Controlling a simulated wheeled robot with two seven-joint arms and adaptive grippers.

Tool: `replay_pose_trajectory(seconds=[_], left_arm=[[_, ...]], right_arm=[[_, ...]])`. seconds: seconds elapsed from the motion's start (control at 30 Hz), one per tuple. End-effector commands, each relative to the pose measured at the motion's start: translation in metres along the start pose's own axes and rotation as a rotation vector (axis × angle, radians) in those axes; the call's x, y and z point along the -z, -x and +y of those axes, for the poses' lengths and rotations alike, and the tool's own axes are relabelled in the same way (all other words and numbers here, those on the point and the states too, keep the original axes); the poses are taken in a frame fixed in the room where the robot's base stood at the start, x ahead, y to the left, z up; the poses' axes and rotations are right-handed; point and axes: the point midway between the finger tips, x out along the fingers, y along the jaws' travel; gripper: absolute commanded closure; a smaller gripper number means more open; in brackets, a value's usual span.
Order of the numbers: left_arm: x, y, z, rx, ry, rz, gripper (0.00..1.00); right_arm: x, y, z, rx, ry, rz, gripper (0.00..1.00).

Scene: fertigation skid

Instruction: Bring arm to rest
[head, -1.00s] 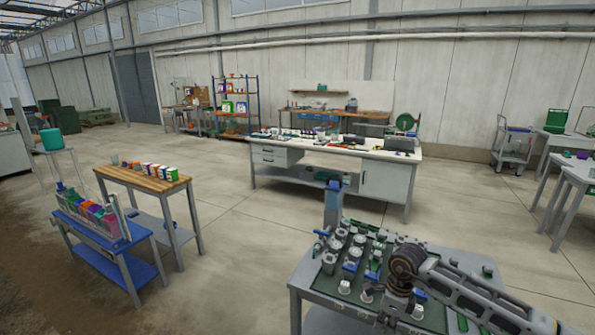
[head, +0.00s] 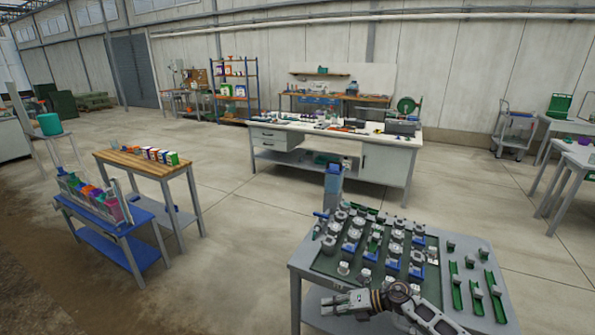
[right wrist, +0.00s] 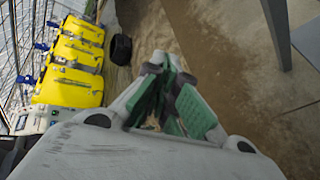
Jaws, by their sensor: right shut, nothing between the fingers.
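My right gripper (head: 330,303) is low in the head view, in front of the near edge of the grey skid table (head: 300,285), pointing left. My right arm comes in from the lower right. In the right wrist view the gripper (right wrist: 165,100) shows green pads on its fingers. It is shut with nothing in it, over bare brown ground. My left gripper is not in view.
The skid table carries rows of grey and blue fittings (head: 352,232) and green rails (head: 476,297). A blue bench (head: 125,230) and a wooden-top table (head: 140,170) stand left. Yellow containers (right wrist: 75,60) show in the right wrist view. Floor between is clear.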

Motion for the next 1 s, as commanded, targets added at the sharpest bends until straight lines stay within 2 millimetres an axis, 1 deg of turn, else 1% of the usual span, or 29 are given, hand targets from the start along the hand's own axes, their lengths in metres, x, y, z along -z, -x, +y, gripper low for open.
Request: replay_pose_trajectory(seconds=[0.03,0.1,0.17,0.27,0.37,0.4,0.43,0.5,0.57,0.6,0.67,0.8,0.87,1.0], left_arm=[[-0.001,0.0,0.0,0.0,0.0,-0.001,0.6],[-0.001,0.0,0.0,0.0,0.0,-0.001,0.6],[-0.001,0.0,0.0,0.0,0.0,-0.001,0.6],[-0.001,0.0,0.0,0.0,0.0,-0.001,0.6],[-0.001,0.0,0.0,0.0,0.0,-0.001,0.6],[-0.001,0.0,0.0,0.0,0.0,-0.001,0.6],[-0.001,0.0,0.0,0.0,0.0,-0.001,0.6],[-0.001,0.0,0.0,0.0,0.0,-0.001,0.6],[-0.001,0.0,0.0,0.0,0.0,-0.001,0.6],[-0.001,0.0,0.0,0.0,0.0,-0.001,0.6],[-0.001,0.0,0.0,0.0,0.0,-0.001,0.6],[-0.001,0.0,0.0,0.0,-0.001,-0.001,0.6],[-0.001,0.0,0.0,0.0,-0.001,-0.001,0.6],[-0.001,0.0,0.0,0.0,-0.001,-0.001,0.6]], right_arm=[[0.0,-0.005,-0.011,-0.028,-0.085,-0.056,1.0],[-0.003,-0.008,-0.027,-0.061,-0.199,-0.139,1.0],[-0.005,-0.01,-0.043,-0.084,-0.299,-0.209,1.0],[-0.004,-0.01,-0.074,-0.115,-0.472,-0.328,1.0],[0.005,-0.007,-0.112,-0.132,-0.651,-0.448,1.0],[0.011,-0.006,-0.129,-0.135,-0.725,-0.495,1.0],[0.015,-0.005,-0.141,-0.137,-0.776,-0.529,1.0],[0.028,-0.002,-0.168,-0.137,-0.89,-0.602,1.0],[0.04,0.002,-0.191,-0.133,-0.982,-0.661,1.0],[0.051,0.003,-0.206,-0.127,-1.043,-0.697,1.0],[0.066,0.007,-0.227,-0.119,-1.127,-0.75,1.0],[0.108,0.013,-0.271,-0.092,-1.308,-0.859,1.0],[0.128,0.016,-0.288,-0.077,-1.383,-0.903,1.0],[0.177,0.021,-0.324,-0.036,-1.545,-1.0,1.0]])
